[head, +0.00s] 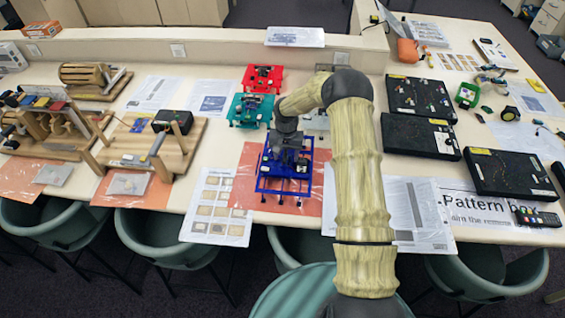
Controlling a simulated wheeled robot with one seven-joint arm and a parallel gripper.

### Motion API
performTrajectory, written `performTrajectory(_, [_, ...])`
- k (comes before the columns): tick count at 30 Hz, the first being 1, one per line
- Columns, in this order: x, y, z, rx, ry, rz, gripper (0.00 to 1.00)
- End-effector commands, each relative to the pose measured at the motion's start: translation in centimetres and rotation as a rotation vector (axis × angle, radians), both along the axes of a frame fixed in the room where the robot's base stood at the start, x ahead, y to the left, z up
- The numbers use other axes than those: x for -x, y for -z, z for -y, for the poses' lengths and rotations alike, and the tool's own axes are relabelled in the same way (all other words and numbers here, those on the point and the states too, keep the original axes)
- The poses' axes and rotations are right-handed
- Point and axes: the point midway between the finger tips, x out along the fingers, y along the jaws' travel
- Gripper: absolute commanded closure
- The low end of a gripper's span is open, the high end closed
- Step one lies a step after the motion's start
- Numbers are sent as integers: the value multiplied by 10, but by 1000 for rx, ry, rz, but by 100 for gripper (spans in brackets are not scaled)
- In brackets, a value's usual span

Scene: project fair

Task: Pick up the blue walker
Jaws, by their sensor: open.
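The blue walker (266,185) is a blue frame with thin legs. It stands on an orange sheet (247,163) near the front edge of the table, in the middle of the head view. My gripper (286,158) is above the walker and covers part of its top. The gripper is open. Its fingertips are dark and small here, and I cannot tell whether they touch the walker or straddle a part of it.
A teal walker (250,110) and a red walker (263,78) stand behind. Black boxes (420,137) lie to the right of my arm. Wooden models (150,145) stand to the left. Papers (219,205) lie flat beside the blue walker. Green chairs (165,240) line the front edge.

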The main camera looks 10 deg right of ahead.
Motion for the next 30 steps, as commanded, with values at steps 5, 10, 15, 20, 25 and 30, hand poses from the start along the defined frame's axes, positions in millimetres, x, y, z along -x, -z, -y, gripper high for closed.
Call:
performTrajectory(5, [0, 0, 0, 0, 0, 0, 45])
performTrajectory(10, [0, 0, 0, 0, 0, 0, 59])
performTrajectory(15, [-1, -1, 0, -1, 0, 1, 84])
performTrajectory(20, [-1, -1, 0, -1, 0, 1, 84])
performTrajectory(25, [-1, -6, 0, 0, 0, 3, 84])
performTrajectory(30, [-1, -24, 0, 1, 0, 5, 84])
